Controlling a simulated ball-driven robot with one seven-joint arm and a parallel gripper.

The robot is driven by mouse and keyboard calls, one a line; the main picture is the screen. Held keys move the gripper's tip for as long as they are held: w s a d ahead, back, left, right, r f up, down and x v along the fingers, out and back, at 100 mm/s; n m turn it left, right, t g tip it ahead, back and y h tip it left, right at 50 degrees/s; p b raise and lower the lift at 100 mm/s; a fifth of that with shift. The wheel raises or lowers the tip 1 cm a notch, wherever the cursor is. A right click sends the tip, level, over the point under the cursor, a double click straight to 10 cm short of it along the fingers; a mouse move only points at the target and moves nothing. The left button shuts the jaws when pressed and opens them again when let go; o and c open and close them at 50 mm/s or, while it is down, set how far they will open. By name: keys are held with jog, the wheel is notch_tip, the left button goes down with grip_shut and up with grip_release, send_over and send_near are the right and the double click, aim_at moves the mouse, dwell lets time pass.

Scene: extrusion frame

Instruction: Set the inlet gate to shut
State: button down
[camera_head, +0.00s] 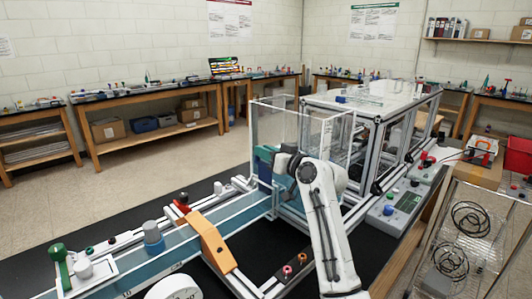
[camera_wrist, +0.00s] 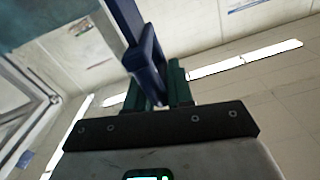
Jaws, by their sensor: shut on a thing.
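My gripper (camera_wrist: 160,85) has its dark green fingers closed around a dark blue handle (camera_wrist: 128,22), seen in the wrist view. The handle runs from the top edge down between the fingers. I take it to be part of the inlet gate, but its far end is out of view. In the head view my gripper (camera_head: 280,163) is at the clear-walled tank (camera_head: 277,124), beside a teal panel (camera_head: 262,165) at the head of the blue channel. My wrist and arm hide much of the gate there, so its setting cannot be read.
The blue channel (camera_head: 190,243) runs to the lower left, crossed by an orange bracket (camera_head: 215,243). A grey control box (camera_head: 399,206) with buttons stands right of my arm. A wire rack (camera_head: 470,245) is at the far right. Open floor lies at left.

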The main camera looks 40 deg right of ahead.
jog(key=shift+a, duration=0.15)
notch_tip(320, 180, down, 6)
jog(key=b, duration=0.5)
jog(key=shift+r, duration=0.2)
jog(key=c, duration=1.1)
grip_release()
jog(key=shift+a, duration=0.15)
jog(key=shift+r, duration=0.1)
jog(key=shift+s, duration=0.25)
jog(key=s+b, duration=0.1)
jog(key=s, duration=0.9)
jog(key=shift+d, duration=0.3)
